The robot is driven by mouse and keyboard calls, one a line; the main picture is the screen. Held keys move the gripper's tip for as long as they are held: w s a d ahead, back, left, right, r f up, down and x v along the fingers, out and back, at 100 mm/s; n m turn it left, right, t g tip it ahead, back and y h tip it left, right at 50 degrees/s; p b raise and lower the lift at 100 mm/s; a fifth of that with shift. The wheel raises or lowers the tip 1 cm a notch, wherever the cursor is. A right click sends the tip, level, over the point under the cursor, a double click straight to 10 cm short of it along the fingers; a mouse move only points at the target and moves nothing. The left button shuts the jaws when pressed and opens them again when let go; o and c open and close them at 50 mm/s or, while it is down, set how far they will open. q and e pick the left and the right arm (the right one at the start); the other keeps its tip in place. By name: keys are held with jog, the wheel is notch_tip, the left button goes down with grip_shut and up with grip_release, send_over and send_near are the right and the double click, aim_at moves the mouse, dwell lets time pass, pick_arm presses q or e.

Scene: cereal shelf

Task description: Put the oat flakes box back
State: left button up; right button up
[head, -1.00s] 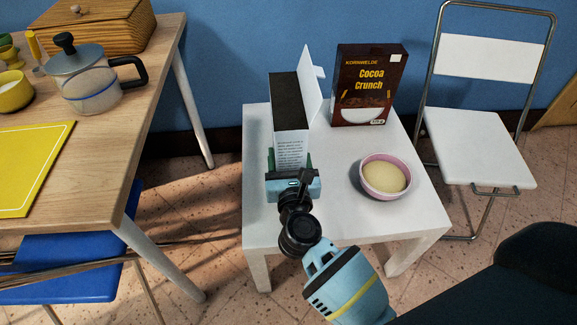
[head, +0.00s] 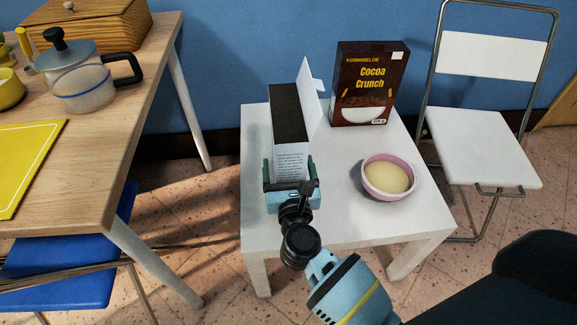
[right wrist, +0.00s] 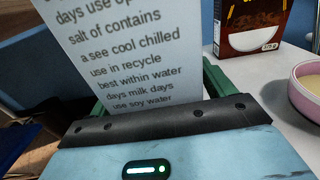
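A white box with printed text on its narrow side (head: 291,162) and a raised white flap stands at the left of the small white table; its front label is hidden, so I cannot read that it is oat flakes. Its top looks dark. My right gripper (head: 288,174) has its green fingers around the box's near end, shut on it. In the right wrist view the text side (right wrist: 125,55) fills the space before the palm, and a green finger (right wrist: 214,78) shows along its right. I cannot tell whether the box touches the table. My left gripper is out of view.
A brown Cocoa Crunch box (head: 366,85) stands at the table's back. A pink bowl (head: 389,178) with pale contents sits at the right. The white table (head: 340,210) is clear between them. A wooden table (head: 110,150) is at left, a folding chair (head: 480,145) at right.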

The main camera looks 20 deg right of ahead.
jog(key=p+v, duration=0.1)
jog(key=v, duration=1.1)
jog(key=shift+r, duration=0.2)
